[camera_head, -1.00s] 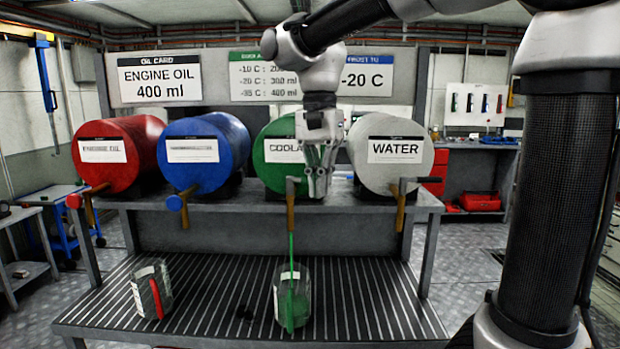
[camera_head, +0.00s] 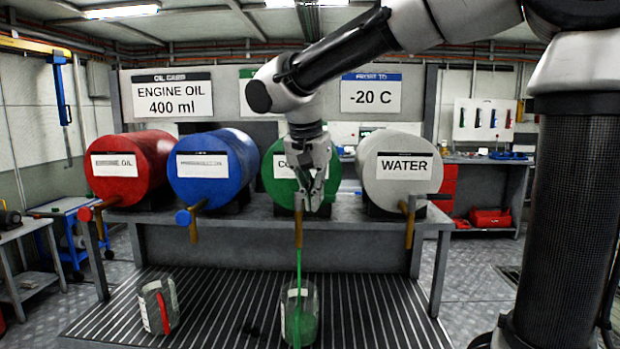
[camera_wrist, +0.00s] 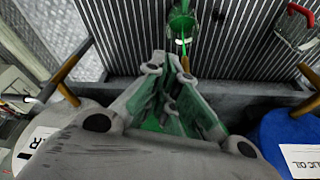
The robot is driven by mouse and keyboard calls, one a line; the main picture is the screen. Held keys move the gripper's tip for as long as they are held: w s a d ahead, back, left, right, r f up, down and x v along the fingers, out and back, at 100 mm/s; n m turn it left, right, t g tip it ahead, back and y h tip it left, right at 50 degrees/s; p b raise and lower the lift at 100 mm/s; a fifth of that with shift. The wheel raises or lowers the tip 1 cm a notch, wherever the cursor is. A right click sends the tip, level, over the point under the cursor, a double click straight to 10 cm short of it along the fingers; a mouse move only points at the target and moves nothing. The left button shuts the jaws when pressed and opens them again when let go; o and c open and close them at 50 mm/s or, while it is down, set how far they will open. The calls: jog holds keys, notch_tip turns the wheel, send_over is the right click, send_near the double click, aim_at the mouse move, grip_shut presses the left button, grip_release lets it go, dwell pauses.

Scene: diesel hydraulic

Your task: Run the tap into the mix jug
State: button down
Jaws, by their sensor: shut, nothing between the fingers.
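The green coolant drum (camera_head: 283,183) stands third on the bench, its label partly hidden by my gripper. A thin green stream (camera_head: 299,275) runs from its tap (camera_head: 299,228) into a clear jug (camera_head: 311,302) on the ribbed tray, which holds green liquid; I cannot read this jug's label. The jug and stream also show in the wrist view (camera_wrist: 184,22). My gripper (camera_head: 313,208) is shut and empty, close beside the top of the coolant tap; I cannot tell whether it touches the lever. A second clear jug with a red handle (camera_head: 163,305) stands to the left, under no stream.
Red (camera_head: 130,168), blue (camera_head: 212,168) and white water (camera_head: 400,180) drums flank it, with their taps jutting forward. Signs read engine oil 400 ml (camera_head: 172,100) and -20 C (camera_head: 370,93).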

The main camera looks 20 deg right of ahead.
jog(key=shift+w+d+f, duration=0.15)
jog(key=shift+w+d, duration=0.3)
jog(key=shift+w, duration=0.15)
jog(key=shift+w+d+f, duration=0.1)
jog(key=shift+w+d, duration=0.3)
jog(key=shift+w, duration=0.2)
jog(key=d+n, duration=0.1)
jog(key=w+d+n, duration=0.1)
jog(key=shift+w+d+n+y, duration=0.15)
jog(key=shift+w+n+y, duration=0.05)
jog(key=shift+n+y, duration=0.1)
jog(key=v, duration=1.2)
jog(key=shift+s, duration=0.15)
jog(key=shift+f, duration=0.1)
